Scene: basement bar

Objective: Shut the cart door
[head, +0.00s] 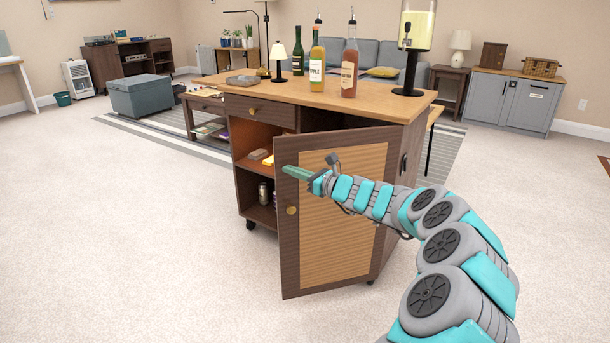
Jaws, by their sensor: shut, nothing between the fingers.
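The cart (418,110) is a dark brown wooden bar cart with a light wood top, in the middle of the head view. Its door (333,235), with a light slatted panel in a dark frame, stands open, swung out from the cart's right side. A round brass knob (291,210) sits near the door's free left edge. My gripper (290,170) is shut and empty, reaching across the front of the door near its upper left edge, above the knob. I cannot tell whether it touches the door. My arm hides part of the door's upper right.
Bottles (349,65), a drink dispenser (415,40) and a small lamp (279,55) stand on the cart top. Items such as cans (263,193) lie on the open shelves inside. A coffee table (205,115) stands behind the cart. The carpet at left is clear.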

